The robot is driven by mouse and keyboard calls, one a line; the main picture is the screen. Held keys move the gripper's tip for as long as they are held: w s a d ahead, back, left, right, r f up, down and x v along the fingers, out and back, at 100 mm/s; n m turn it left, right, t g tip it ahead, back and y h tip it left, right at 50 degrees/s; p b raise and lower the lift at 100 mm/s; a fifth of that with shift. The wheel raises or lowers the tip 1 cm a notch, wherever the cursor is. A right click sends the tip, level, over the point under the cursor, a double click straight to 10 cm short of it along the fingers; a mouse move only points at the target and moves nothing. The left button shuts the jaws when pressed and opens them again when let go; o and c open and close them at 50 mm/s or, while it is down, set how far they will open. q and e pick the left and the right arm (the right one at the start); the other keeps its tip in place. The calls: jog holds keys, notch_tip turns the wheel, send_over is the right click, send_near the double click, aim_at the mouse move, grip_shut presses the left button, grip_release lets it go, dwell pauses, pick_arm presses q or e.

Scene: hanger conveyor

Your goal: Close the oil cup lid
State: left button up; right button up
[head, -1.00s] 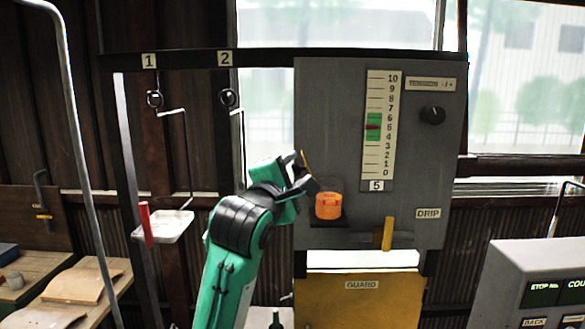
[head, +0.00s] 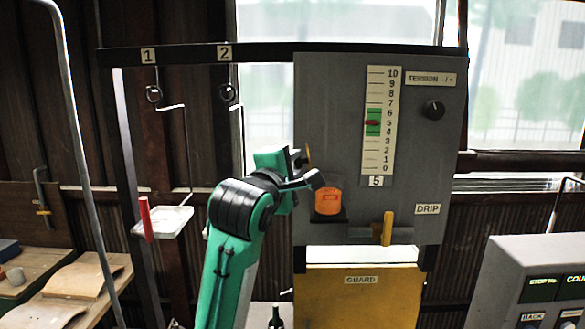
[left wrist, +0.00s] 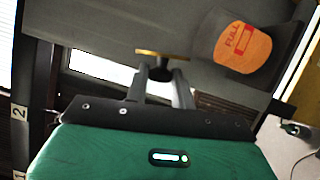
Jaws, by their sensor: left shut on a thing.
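The oil cup (head: 328,201) is orange and sits on a small dark ledge on the grey panel. In the left wrist view the oil cup (left wrist: 243,47) shows at upper right with a red FULL mark. The lid (left wrist: 162,53) is a thin brass-coloured plate seen edge-on. My left gripper (left wrist: 160,75) is shut on its dark knob. The lid stands open beside the cup. My right gripper is not in view.
The grey panel (head: 340,110) carries a tension scale, a black knob (head: 433,108) and a yellow drip lever (head: 387,229) right of the cup. A yellow guard (head: 360,300) is below. A white tray (head: 166,221) with a red handle is at left.

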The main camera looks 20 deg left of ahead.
pick_arm(q)
jog(key=w+d+m+g+y, duration=0.2)
jog(key=d+m+g+y, duration=0.3)
jog(key=m, duration=1)
jog(key=shift+d+g+y+b, duration=0.3)
jog(key=shift+d+g+b, duration=0.1)
jog(key=shift+d, duration=0.55)
jog(key=shift+m, duration=0.3)
jog(key=o, duration=1)
